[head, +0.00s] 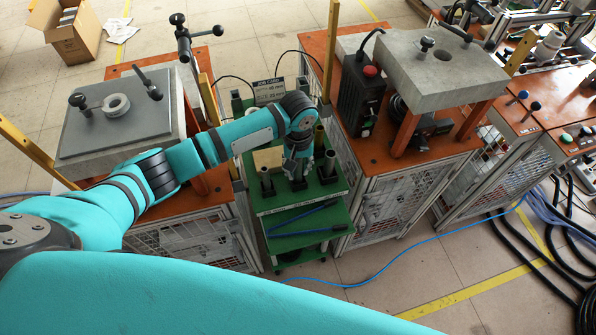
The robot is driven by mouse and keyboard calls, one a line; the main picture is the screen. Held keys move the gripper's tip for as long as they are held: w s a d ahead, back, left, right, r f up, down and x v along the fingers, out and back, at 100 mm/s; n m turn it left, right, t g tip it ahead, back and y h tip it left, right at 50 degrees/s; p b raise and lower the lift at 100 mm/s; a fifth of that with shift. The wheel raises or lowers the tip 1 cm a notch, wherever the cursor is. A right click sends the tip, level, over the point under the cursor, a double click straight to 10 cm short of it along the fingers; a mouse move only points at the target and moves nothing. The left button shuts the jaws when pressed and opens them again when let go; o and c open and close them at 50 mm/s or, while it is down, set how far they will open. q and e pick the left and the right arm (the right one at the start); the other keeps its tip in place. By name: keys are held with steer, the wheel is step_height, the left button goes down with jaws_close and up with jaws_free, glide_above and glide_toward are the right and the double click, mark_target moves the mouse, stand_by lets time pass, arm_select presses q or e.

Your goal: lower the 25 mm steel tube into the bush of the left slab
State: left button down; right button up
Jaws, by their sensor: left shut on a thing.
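The left slab (85,140) is a grey plate on an orange-topped bench at the left, with a pale ring-shaped bush (116,105) on its top. My left gripper (296,172) points down over the green cart (285,205), well to the right of the bush. It is shut on a tube, mostly hidden by the gripper; its size cannot be told. My right gripper is not in view.
A second grey slab (450,82) with a round hole stands on orange legs at the right. A black box with a red knob (370,71) is beside it. A T-handled post (184,45) rises behind the left slab.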

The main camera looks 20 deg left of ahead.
arm_select(q)
step_height(320, 180, up, 15)
steer(key=p, duration=0.9)
steer(key=shift+r, duration=0.1)
stand_by(0.3)
